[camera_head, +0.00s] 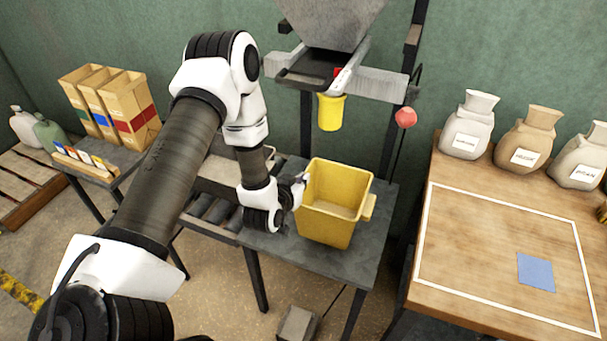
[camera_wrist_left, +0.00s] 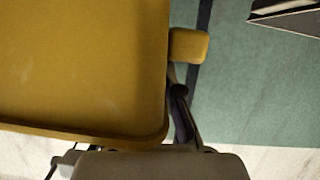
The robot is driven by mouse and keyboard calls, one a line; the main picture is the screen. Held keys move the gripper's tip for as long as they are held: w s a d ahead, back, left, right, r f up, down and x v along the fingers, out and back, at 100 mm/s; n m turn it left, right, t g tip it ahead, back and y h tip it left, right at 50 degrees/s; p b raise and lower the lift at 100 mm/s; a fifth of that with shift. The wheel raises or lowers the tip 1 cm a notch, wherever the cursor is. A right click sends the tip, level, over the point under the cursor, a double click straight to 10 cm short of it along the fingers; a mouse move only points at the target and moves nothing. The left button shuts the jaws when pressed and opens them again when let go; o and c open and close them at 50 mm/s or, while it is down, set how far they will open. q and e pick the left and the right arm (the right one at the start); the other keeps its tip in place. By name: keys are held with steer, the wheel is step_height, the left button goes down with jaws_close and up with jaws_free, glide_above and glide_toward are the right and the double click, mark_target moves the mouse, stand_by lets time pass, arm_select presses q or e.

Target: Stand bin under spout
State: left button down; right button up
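The yellow bin (camera_head: 331,220) stands upright on a dark metal stand (camera_head: 355,268), below and about in line with the yellow spout (camera_head: 331,112) under the hopper. The bin is open at the top, with a lug on its right side. My left gripper (camera_head: 299,186) is at the bin's left side near the rim; its fingers are small and partly hidden there. In the left wrist view the bin wall (camera_wrist_left: 80,65) fills the upper left, with a yellow lug beside it and a dark finger close by. I cannot tell whether the fingers grip the bin. My right gripper is out of view.
A roller conveyor (camera_head: 212,205) adjoins the stand on the left. A wooden table (camera_head: 470,240) with several sacks stands at right. Paper bags (camera_head: 130,108) stand at left. A grey block (camera_head: 297,324) is on the floor.

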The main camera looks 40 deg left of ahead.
arm_select(q)
steer(key=w+a+f, duration=0.5)
steer(key=w+a, duration=0.1)
steer(key=shift+a+f+p, duration=0.15)
steer(key=shift+a+p, duration=0.15)
steer(key=shift+p, duration=0.05)
steer(key=c, duration=1.3)
jaws_free()
steer(key=shift+w, duration=0.1)
steer(key=v, duration=1.2)
steer(key=shift+r+p, duration=0.35)
